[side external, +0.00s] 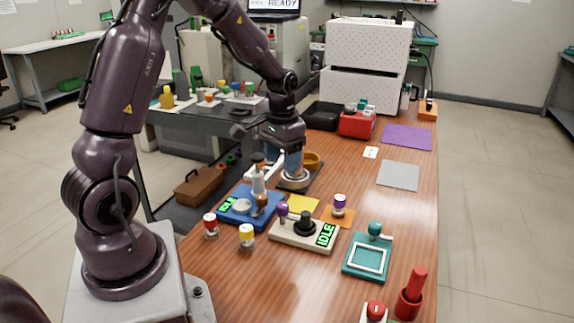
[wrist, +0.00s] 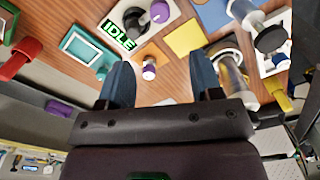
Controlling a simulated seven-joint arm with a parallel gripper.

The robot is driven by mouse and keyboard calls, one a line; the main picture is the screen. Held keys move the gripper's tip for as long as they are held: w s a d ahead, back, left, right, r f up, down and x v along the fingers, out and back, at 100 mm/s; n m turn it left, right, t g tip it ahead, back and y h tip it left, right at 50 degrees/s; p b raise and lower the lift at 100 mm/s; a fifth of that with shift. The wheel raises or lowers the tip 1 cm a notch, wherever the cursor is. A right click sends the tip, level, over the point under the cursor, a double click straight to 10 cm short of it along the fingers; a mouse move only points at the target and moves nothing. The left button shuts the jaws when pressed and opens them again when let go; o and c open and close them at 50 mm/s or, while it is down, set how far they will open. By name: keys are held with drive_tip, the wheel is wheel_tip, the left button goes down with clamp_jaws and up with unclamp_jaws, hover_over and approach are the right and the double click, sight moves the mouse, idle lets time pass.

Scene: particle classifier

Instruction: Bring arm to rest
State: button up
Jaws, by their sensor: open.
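My gripper (side external: 291,162) hangs from my arm over the wooden table in the side view, fingers pointing down near a dark pad with a round metal part. In the wrist view, my gripper (wrist: 162,78) shows two blue fingers spread apart with nothing between them. A purple-capped vial (wrist: 149,68) lies in line with the gap, but apart from the fingers. The same purple-capped vial (side external: 339,206) stands on an orange square in the side view. The exact height of my fingertips is hard to tell.
A blue device (side external: 262,216) stands left of my gripper. A beige console reading IDLE (side external: 290,237), a teal frame (side external: 367,265), and red-capped (side external: 210,225) and yellow-capped (side external: 246,236) vials stand nearer. A red box (side external: 357,125) stands behind. The table's right edge is mostly clear.

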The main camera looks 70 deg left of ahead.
drive_tip(key=s+d+r+m+t, duration=0.3)
drive_tip(key=s+d+r+t, duration=0.2)
drive_tip(key=s+d+r, duration=0.8)
drive_tip(key=d+r, duration=0.3)
drive_tip(key=d, duration=0.2)
drive_tip(key=shift+s+r+t, duration=0.2)
drive_tip(key=shift+s+t, duration=0.1)
